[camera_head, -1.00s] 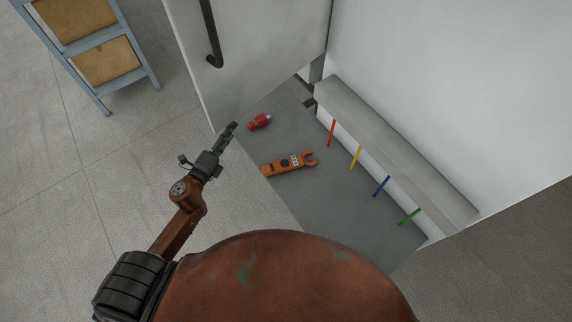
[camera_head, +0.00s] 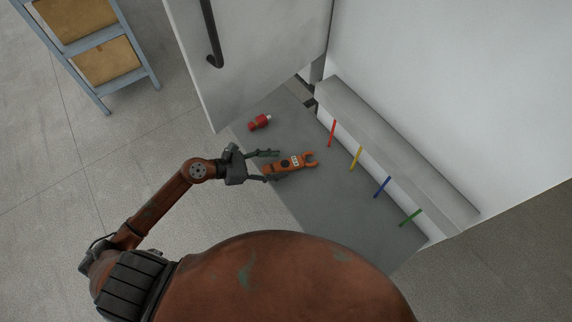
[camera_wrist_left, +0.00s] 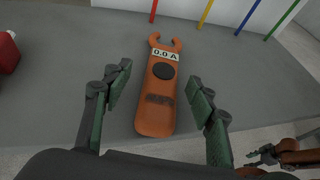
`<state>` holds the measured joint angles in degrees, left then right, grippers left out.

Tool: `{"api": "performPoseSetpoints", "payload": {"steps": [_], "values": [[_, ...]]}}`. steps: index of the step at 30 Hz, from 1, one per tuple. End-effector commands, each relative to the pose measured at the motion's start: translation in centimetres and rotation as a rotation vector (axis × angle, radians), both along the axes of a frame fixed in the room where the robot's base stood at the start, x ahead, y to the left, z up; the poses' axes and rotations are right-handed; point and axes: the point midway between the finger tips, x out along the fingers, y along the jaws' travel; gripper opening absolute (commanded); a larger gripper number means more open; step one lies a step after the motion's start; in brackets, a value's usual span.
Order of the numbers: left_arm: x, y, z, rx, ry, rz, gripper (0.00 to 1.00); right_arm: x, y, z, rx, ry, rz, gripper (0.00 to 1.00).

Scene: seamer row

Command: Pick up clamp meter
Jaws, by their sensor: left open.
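The orange clamp meter (camera_head: 298,162) lies on the grey shelf surface in the head view, its open hook end pointing right and its handle toward my left gripper. In the left wrist view the clamp meter (camera_wrist_left: 157,90) shows a white display reading 0.0 A and a dark round dial. My left gripper (camera_head: 271,165) is open, with its fingers at the handle end of the meter. In the wrist view its two fingers (camera_wrist_left: 160,95) stand apart, one on each side of the meter. Whether they touch it cannot be told.
A red object (camera_head: 258,123) with a pale end lies on the grey surface (camera_head: 330,205) behind the meter. Red, yellow, blue and green rods (camera_head: 382,187) stick out from a grey ledge (camera_head: 400,150). A white panel with a dark handle (camera_head: 212,40) stands at the back.

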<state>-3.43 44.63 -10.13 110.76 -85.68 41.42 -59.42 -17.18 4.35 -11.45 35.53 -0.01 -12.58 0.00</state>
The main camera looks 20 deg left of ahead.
Motion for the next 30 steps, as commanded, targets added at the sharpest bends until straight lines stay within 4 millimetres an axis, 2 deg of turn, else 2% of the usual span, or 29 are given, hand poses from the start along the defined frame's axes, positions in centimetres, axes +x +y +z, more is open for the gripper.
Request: {"api": "performPoseSetpoints", "payload": {"steps": [3, 6, 16, 30], "values": [[0.8, -1.8, -0.3, -0.004, -0.002, -0.001, 0.52, 0.1, 0.0, 0.3, 0.000, -0.002, 0.000, 0.40], [1.5, -2.6, -0.9, -0.003, -0.001, 0.002, 0.52, 0.1, 0.0, 0.2, 0.000, -0.002, 0.000, 0.40], [1.9, -3.2, -1.3, -0.003, 0.001, 0.001, 0.52, 0.1, -0.2, 0.3, -0.003, -0.001, 0.001, 0.40], [1.8, -3.2, -1.3, -0.003, 0.001, 0.001, 0.20, 0.1, -0.6, 0.3, -0.006, -0.001, 0.003, 0.40]]}}
